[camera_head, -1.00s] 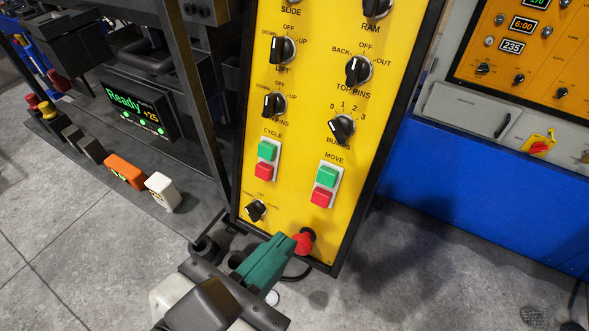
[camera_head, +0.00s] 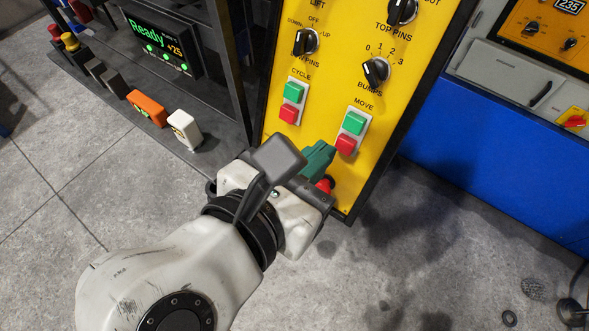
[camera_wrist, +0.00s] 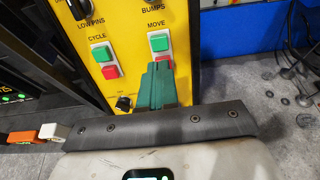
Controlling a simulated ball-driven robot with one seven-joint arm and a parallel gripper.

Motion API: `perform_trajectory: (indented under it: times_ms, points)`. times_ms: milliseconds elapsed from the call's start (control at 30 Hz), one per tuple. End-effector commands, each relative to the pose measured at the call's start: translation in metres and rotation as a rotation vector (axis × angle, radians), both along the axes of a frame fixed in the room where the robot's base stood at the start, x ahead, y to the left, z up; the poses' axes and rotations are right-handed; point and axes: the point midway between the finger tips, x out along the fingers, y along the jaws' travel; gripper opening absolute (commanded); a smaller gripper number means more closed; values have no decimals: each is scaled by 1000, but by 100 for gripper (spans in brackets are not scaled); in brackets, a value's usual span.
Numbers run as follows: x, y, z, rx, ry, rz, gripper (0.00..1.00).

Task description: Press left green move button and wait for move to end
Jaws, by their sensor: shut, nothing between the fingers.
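The yellow control panel (camera_head: 330,80) carries a MOVE pair on its right side, the green move button (camera_head: 354,123) above the red move button (camera_head: 346,145). In the wrist view the green move button (camera_wrist: 160,42) is unobstructed. My gripper (camera_head: 326,149) has green fingers, shut and empty, just below and left of the red move button. In the wrist view the fingertips (camera_wrist: 160,64) overlap the lower part of the red move button, below the green one. I cannot tell whether they touch the panel.
The CYCLE pair, with a green button (camera_head: 293,92) and a red one (camera_head: 289,114), is to the left. Knobs (camera_head: 376,72) stick out above. A red emergency knob (camera_head: 325,185) is partly hidden beneath my gripper. A display (camera_head: 159,43) reads "Ready".

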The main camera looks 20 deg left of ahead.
Motion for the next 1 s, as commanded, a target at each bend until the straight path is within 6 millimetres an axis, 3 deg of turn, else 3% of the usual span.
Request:
perform_trajectory:
  times_ms: [200,400,1000]
  points:
    - [36,-14,-14,0,1,-3,0]
    - [56,-21,-22,0,0,-1,0]
    - [67,-22,-20,-3,-2,0,0]
